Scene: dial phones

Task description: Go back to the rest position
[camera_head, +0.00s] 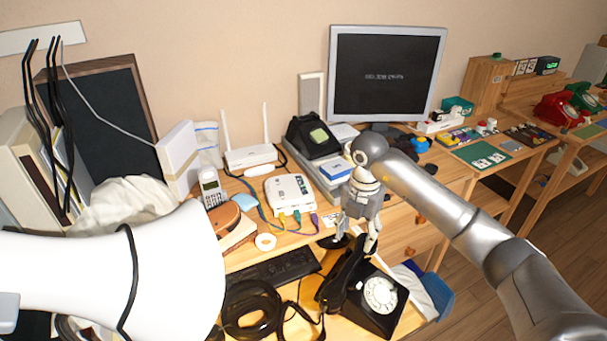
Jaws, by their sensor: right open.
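My right gripper (356,241) comes in from the right and points down over the front of the desk. Its fingers are apart, one on each side of the upper end of a black handset (338,280); nothing seems held. I cannot tell whether the fingers touch the handset. The handset lies along the left side of a black rotary phone (375,318) with a white dial. Whether it rests fully in the cradle is unclear. My left gripper is not in view.
A black keyboard (268,270) and coiled black cable (245,312) lie left of the phone. A white router (250,157), another dark phone (311,138) and a monitor (386,72) stand behind. More phones, one red (553,107), stand on the right. The desk is crowded.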

